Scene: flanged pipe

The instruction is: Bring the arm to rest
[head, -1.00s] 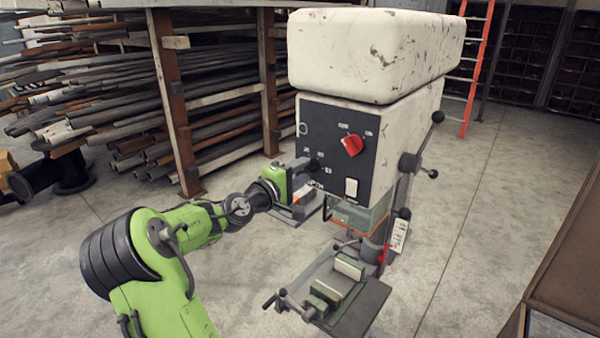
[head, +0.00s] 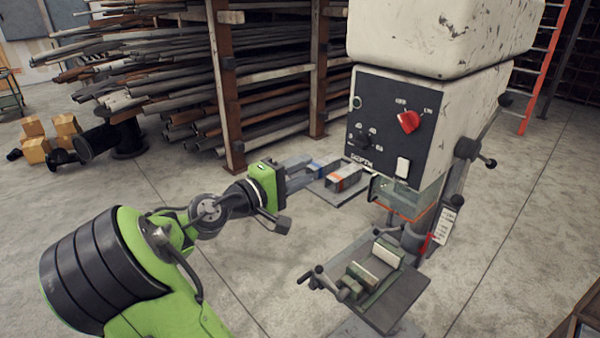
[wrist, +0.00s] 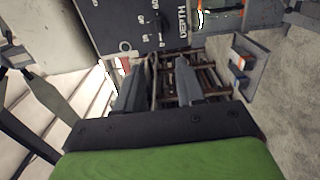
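My gripper (head: 300,173) is at the end of my green arm, raised in front and pointing to the right. In the head view it lies just left of the drill press (head: 440,40) and its dark control panel (head: 385,125). The wrist view shows its two grey fingers (wrist: 160,75) apart with nothing between them. The panel, with the word DEPTH, lies beyond the fingertips there. I see no contact with it, but the exact gap is hard to tell.
The drill press table with a vise (head: 370,275) stands at lower right. A pipe rack (head: 227,100) fills the back. A black flanged pipe (head: 127,138) and cardboard boxes (head: 37,147) are at back left.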

